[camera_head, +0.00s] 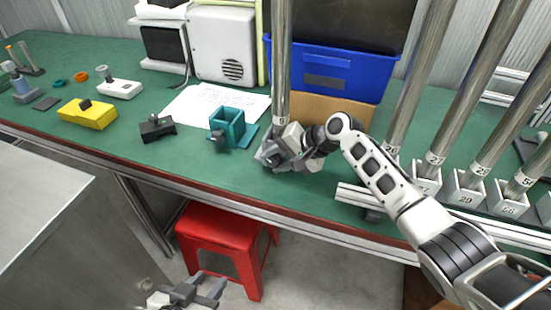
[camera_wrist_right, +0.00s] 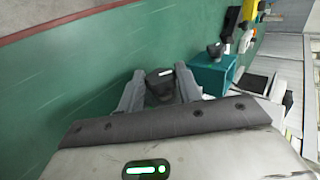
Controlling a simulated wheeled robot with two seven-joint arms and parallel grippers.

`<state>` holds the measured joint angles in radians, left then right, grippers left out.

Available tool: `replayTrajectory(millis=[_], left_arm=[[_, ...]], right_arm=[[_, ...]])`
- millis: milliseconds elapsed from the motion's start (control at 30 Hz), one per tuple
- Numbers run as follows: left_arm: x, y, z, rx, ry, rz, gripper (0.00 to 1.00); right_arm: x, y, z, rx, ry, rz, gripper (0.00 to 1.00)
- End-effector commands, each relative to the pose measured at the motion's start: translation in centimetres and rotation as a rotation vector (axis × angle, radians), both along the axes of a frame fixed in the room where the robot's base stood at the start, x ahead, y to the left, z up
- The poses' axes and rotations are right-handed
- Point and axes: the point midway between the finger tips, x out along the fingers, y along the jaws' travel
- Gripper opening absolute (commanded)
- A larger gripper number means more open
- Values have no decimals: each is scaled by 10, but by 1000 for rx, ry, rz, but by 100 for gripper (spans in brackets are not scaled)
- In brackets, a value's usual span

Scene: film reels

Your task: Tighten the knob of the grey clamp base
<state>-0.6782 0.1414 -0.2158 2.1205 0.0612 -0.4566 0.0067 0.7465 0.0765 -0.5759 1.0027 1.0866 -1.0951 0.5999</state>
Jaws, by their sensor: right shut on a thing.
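In the head view my right gripper (camera_head: 268,153) is at the foot of an upright metal rod (camera_head: 281,60), near the front of the green table. In the right wrist view a dark knob (camera_wrist_right: 160,87) with a small white mark lies between the two grey fingers of this gripper (camera_wrist_right: 159,78), which is shut on it. The grey clamp base cannot be clearly told apart from the gripper there; it is largely hidden. My left gripper (camera_head: 208,287) is low at the bottom edge, away from the table, its fingers apart and empty.
A teal clamp block (camera_head: 228,127) and a dark clamp piece (camera_head: 156,127) stand left of the right gripper. A yellow block (camera_head: 87,113) lies further left. A blue bin (camera_head: 325,70) is behind. Several rods in numbered white blocks (camera_head: 467,190) stand right. A red stool (camera_head: 222,240) is below.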

Motion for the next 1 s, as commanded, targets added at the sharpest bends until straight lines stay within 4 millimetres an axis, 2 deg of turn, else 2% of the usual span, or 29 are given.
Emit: replayTrajectory(millis=[367,400,467,500,833,1000], left_arm=[[1,0,4,-2,-7,0,36],[1,0,4,-2,-7,0,36],[1,0,3,-2,-7,0,36],[1,0,3,-2,-7,0,36],[1,0,3,-1,-3,-1,36],[-1,0,5,5,4,-1,36]], right_arm=[[0,-1,0,4,-2,-1,12],[0,-1,0,4,-2,-1,38],[0,-1,0,4,-1,0,54],[0,-1,0,4,-1,0,57],[-1,-3,3,4,-1,0,57],[-6,-21,20,2,-4,-1,57]])
